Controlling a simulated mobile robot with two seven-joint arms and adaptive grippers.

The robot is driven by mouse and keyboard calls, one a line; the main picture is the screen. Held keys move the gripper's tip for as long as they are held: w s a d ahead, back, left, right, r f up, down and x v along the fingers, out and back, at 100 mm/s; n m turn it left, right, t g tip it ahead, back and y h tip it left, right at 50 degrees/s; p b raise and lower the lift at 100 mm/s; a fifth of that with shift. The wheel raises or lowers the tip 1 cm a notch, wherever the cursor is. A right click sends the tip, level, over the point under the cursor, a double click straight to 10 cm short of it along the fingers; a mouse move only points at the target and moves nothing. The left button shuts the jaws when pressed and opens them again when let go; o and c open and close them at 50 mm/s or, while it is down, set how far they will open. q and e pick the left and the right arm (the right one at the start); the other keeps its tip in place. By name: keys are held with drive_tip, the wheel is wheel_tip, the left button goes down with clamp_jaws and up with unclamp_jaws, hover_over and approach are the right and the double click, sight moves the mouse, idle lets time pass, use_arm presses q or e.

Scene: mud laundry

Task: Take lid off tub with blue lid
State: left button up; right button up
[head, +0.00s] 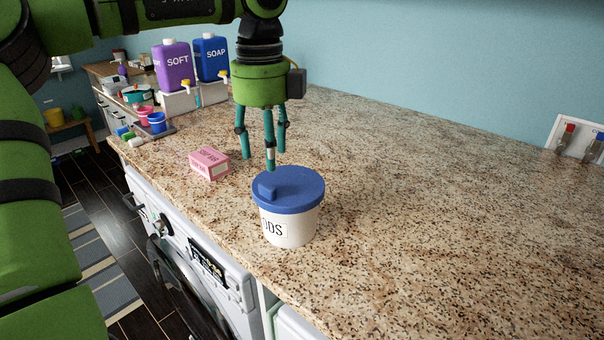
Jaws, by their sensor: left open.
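A white tub (291,229) with dark lettering stands upright on the granite counter, near its front edge. Its blue lid (300,191) is on top, with a raised blue tab at its left side. My left gripper (263,155) points down with its teal fingers spread open and empty. It is above and slightly behind the tub, and its nearest fingertip shows just beyond the lid's far rim. I cannot tell whether that fingertip touches the lid. My right gripper is out of view.
A pink box (210,164) lies on the counter left of the tub. Purple (173,67) and blue (211,59) dispensers stand on white stands farther back, near small cups (157,122). The counter (430,220) right of the tub is clear. A washing machine (195,240) is below.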

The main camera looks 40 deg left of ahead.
sight(265, 186)
use_arm(q)
drive_tip(key=f+p, duration=0.1)
drive_tip(key=s+f, duration=0.1)
drive_tip(key=f+p, duration=0.1)
drive_tip(key=shift+s+d+f+p, duration=0.1)
drive_tip(key=shift+s+d+p, duration=0.05)
drive_tip(key=shift+s+p, duration=0.15)
wheel_tip(265, 186, down, 3)
drive_tip(key=shift+w+r+p, duration=0.15)
drive_tip(key=shift+r+p, duration=0.05)
drive_tip(key=shift+p, duration=0.15)
drive_tip(key=shift+w+f, duration=0.15)
drive_tip(key=shift+f, duration=0.25)
drive_tip(key=c, duration=0.9)
clamp_jaws()
drive_tip(key=shift+r, duration=0.2)
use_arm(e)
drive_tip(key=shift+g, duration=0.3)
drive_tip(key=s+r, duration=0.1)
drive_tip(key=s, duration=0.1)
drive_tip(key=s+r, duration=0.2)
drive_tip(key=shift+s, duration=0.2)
